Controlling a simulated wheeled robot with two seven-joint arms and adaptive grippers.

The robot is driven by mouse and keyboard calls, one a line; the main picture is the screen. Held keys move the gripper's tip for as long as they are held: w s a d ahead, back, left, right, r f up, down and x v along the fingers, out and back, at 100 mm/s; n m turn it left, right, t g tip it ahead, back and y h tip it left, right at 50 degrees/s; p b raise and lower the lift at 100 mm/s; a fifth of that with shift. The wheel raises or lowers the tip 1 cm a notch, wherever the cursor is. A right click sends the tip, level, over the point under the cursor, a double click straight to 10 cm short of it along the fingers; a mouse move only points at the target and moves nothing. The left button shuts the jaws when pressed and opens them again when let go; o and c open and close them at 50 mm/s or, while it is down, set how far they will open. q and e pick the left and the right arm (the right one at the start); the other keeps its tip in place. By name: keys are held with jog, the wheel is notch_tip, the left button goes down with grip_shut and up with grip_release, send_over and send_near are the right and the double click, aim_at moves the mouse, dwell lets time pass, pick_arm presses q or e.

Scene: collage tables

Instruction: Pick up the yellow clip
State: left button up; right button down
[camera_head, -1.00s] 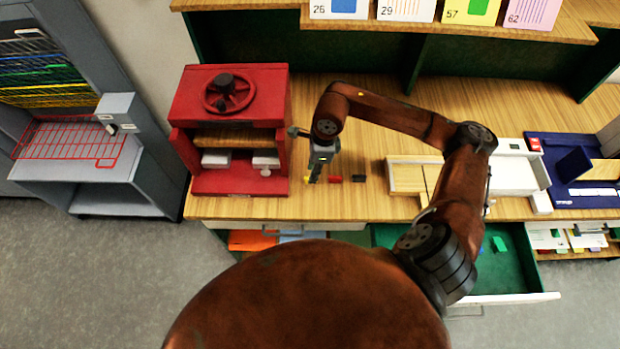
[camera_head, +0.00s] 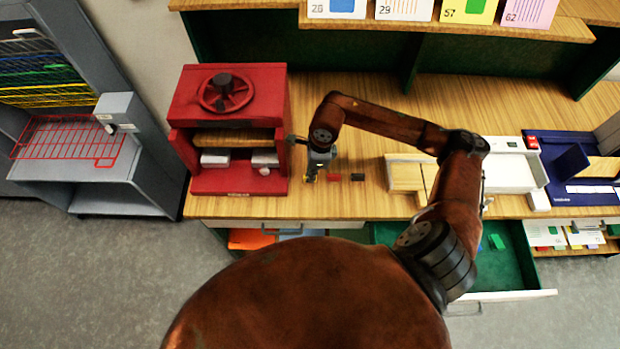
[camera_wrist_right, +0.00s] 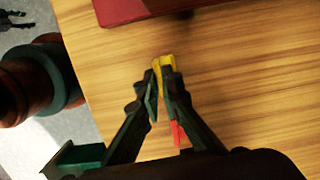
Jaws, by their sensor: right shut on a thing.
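The yellow clip (camera_wrist_right: 163,63) is between the fingertips of my right gripper (camera_wrist_right: 160,85) in the right wrist view. The fingers are shut on it, and they hide part of it. In the head view my right gripper (camera_head: 314,174) points down at the wooden table, just right of the red press, with a bit of yellow at its tips. I cannot tell whether the clip still touches the table. A red clip (camera_head: 334,177) and a dark clip (camera_head: 357,177) lie on the table to the right.
The red press (camera_head: 236,188) with a handwheel stands close on the left. A light wooden tray (camera_head: 404,177) and a white tray (camera_head: 512,172) lie to the right. A green drawer (camera_head: 513,262) stands open below the table edge.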

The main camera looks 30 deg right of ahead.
pick_arm(q)
jog(key=shift+w, duration=0.2)
pick_arm(e)
jog(key=shift+r, duration=0.3)
notch_tip(320, 180, up, 2)
jog(key=shift+b, duration=0.35)
pick_arm(q)
jog(key=shift+w+f, duration=0.1)
jog(key=shift+f, duration=0.45)
pick_arm(e)
jog(key=s+d+r, duration=0.4)
jog(key=s+r, duration=0.6)
jog(key=s, duration=0.3)
jog(key=shift+d+r, duration=0.2)
jog(key=shift+d, duration=0.2)
